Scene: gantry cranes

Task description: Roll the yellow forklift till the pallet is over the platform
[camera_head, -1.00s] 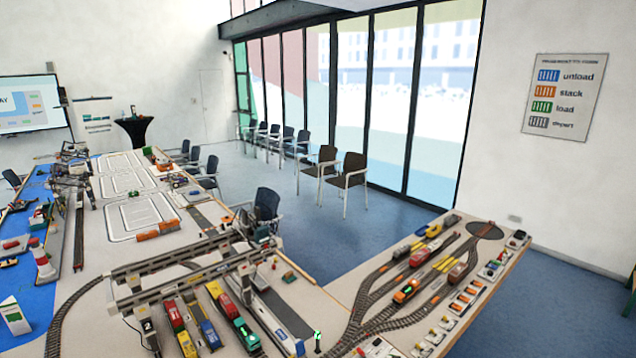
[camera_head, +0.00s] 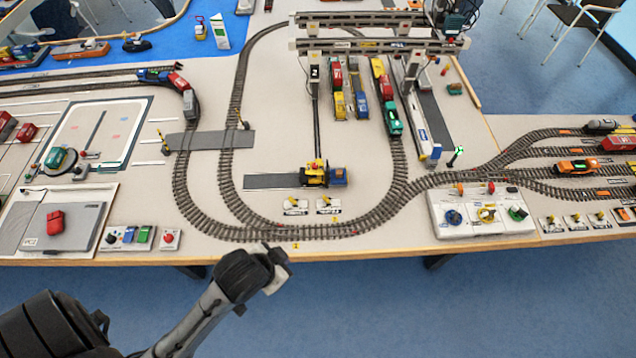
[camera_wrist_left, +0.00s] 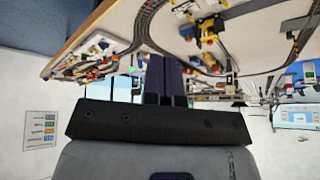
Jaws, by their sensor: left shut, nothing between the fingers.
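The yellow forklift (camera_head: 313,172) stands on the table inside the curved track, at the right end of a dark grey strip (camera_head: 268,181). A blue block-like load (camera_head: 338,177) is at its right side; I cannot make out a pallet apart from it. I cannot tell which surface is the platform. My left gripper (camera_head: 277,270) is in front of the table's front edge, below and apart from the forklift. In the left wrist view its fingers (camera_wrist_left: 163,80) are together and empty, and the yellow forklift (camera_wrist_left: 208,28) shows beyond them. My right gripper is not in view.
Curved track (camera_head: 300,232) runs between the forklift and the table edge. Two small labelled stands (camera_head: 328,205) are just in front of the forklift. A gantry crane (camera_head: 380,45) stands over parked trains behind. A white control box (camera_head: 485,213) is at right.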

